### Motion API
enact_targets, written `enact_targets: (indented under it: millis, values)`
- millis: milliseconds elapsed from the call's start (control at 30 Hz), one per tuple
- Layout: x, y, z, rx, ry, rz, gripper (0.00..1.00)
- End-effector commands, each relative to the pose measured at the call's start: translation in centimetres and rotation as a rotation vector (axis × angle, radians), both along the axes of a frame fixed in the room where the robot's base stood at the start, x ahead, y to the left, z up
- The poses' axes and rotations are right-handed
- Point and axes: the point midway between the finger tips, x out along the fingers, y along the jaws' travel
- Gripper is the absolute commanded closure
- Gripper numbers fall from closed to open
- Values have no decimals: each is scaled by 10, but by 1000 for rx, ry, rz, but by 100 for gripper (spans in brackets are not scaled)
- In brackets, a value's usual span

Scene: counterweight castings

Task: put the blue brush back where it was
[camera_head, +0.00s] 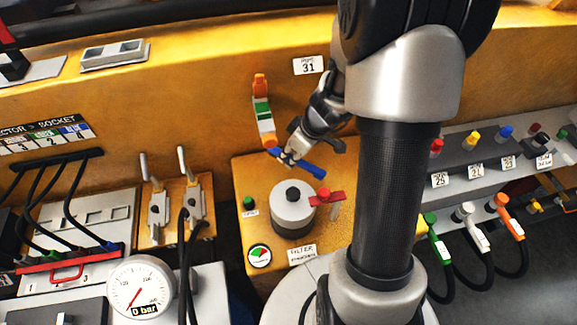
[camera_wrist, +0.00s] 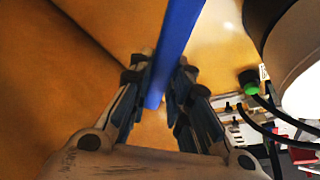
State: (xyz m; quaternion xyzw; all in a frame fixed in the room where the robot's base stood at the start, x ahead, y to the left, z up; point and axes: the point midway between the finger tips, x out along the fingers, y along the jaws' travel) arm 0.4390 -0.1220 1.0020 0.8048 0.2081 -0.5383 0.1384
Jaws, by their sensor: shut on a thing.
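The blue brush (camera_head: 312,170) is a straight blue bar held slantwise above the yellow panel. My gripper (camera_head: 290,158) is shut on it part-way along, with blue showing on both sides of the fingers. In the wrist view the blue brush (camera_wrist: 178,45) runs between the two fingers of my gripper (camera_wrist: 160,88) and out of the top of the picture. The bristles cannot be made out. An upright row of orange, green, white and red-orange pieces (camera_head: 263,112) stands just behind and left of the brush. Whether it is a holder is unclear.
The grey filter canister (camera_head: 292,214) with a black knob stands just below the brush, beside a red lever (camera_head: 318,197). It looms at right in the wrist view (camera_wrist: 305,60). Toggle clamps (camera_head: 160,210) and a gauge (camera_head: 140,290) are left.

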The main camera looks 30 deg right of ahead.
Motion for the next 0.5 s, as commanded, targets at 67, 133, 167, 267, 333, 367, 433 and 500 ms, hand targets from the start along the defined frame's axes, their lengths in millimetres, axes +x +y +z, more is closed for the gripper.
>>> enact_targets:
  millis: [67,133,167,267,333,367,433,500]
  values:
    - [0,0,-8,0,0,-1,100]
    - [0,0,-17,1,2,-1,100]
    - [0,0,-22,1,2,-1,100]
    - [0,0,-37,1,2,0,100]
    - [0,0,-42,0,0,-1,100]
    - [0,0,-43,-1,0,0,100]
    - [0,0,-43,-2,-1,0,100]
    - [1,0,-42,-1,-2,0,100]
